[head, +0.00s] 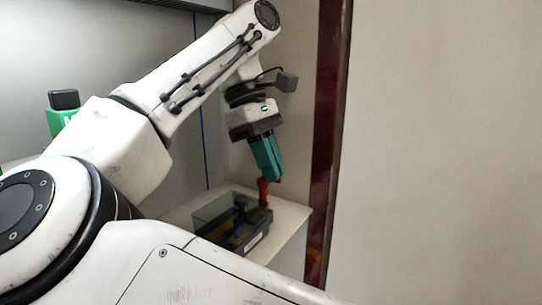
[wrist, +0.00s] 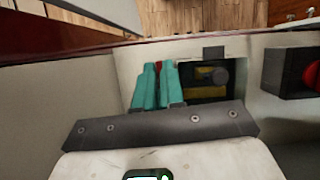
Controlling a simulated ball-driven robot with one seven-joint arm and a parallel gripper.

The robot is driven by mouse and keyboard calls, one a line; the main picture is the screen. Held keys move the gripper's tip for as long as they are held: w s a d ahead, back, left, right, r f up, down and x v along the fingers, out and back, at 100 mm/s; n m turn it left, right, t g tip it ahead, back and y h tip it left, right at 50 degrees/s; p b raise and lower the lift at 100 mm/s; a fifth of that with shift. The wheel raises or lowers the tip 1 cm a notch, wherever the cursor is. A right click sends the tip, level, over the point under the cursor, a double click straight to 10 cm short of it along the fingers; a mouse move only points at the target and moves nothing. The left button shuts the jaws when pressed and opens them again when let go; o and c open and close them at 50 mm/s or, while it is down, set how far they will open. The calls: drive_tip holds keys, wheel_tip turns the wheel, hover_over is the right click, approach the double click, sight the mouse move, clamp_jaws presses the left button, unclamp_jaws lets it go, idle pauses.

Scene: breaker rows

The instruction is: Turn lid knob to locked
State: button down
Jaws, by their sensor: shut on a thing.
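A dark box (head: 249,238) with a clear cover (head: 213,211) sits on a pale ledge at the lower middle of the head view. A red upright part (head: 263,193) rises at its right end. My teal gripper (head: 275,180) points down with its tips at the top of this red part. In the wrist view my gripper (wrist: 157,68) is shut on the red part (wrist: 158,67), mostly hidden between the fingers. Right of the fingers, the dark box (wrist: 183,90) shows yellow pieces and a grey round piece (wrist: 221,76). I see no readable lock mark.
A dark box (wrist: 288,72) with a red round button (wrist: 313,75) stands at the right of the wrist view. A dark red post (head: 330,120) rises close right of my gripper. The pale ledge (head: 288,217) has little bare room. A green object (head: 57,121) stands far left.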

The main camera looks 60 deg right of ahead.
drive_tip(key=shift+m, duration=0.5)
drive_tip(key=c, duration=1.2)
unclamp_jaws()
drive_tip(key=shift+c, duration=0.2)
drive_tip(key=shift+r, duration=0.5)
wheel_tip(320, 180, up, 2)
drive_tip(key=shift+a+r, duration=0.1)
drive_tip(key=shift+r, duration=0.15)
drive_tip(key=s+a+r+b, duration=0.3)
drive_tip(key=s+r, duration=0.6)
drive_tip(key=s, duration=0.4)
drive_tip(key=shift+s+a+r+b, duration=0.2)
drive_tip(key=shift+a+r+b, duration=0.1)
drive_tip(key=shift+a, duration=0.1)
